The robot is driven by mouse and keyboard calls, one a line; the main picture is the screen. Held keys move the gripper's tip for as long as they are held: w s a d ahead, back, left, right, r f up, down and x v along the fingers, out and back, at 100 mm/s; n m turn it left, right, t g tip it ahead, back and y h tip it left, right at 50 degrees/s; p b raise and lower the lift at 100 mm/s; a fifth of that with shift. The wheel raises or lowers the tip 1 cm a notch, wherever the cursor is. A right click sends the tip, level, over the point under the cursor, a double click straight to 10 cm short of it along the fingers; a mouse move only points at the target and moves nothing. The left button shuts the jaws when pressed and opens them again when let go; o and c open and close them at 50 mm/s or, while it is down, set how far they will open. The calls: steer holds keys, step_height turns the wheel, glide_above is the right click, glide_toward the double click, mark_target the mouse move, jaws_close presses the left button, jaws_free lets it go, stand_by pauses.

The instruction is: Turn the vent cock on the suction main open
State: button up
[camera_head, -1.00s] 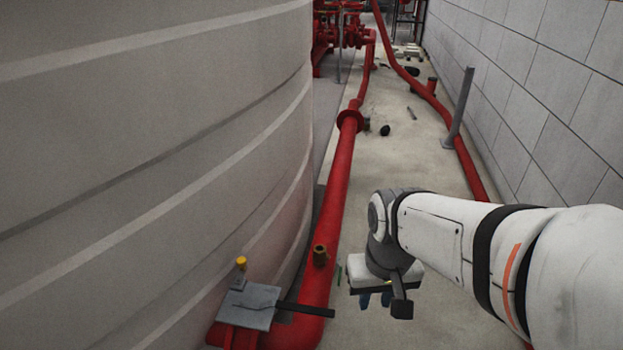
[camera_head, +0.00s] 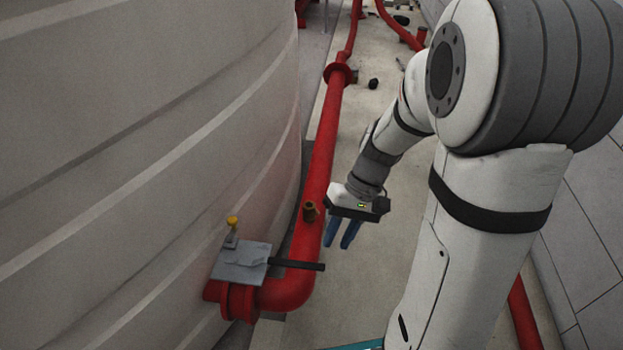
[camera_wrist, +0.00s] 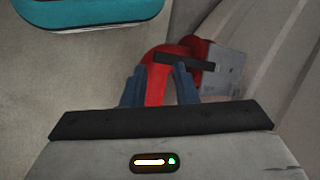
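The red suction main (camera_head: 322,150) runs along the tank and bends at an elbow near its base. I cannot tell for sure which is the vent cock. My gripper (camera_head: 341,240) is right of the pipe and brass fitting, blue fingers pointing down, apart and empty. In the wrist view, the open fingers (camera_wrist: 159,88) frame the red elbow (camera_wrist: 160,75) beyond them; the lever (camera_wrist: 183,62) lies past the fingertips.
The large grey tank (camera_head: 150,130) closes off the left side. A block wall (camera_head: 590,235) and another red pipe (camera_head: 524,315) are at the right. Dark small objects (camera_head: 373,84) lie on the concrete floor farther back. Bare floor shows between pipe and arm.

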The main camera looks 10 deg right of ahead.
steer(key=w+d+f+m+t+y+p, duration=0.2)
steer(key=w+d+f+t+y, duration=0.2)
steer(key=w+f+y, duration=0.45)
steer(key=w+d+f+m+t+y+p, duration=0.25)
steer(key=w+f+t+y, duration=0.2)
steer(key=f, duration=0.65)
steer(key=w+b+x, duration=0.1)
steer(key=b+x, duration=0.1)
steer(key=x, duration=0.5)
steer(key=shift+f+h+b, duration=0.2)
steer(key=shift+h+b, duration=0.1)
steer(key=shift+b, duration=0.05)
steer(key=shift+d+n+t, duration=0.1)
steer(key=shift+n+t, duration=0.15)
jaws_close()
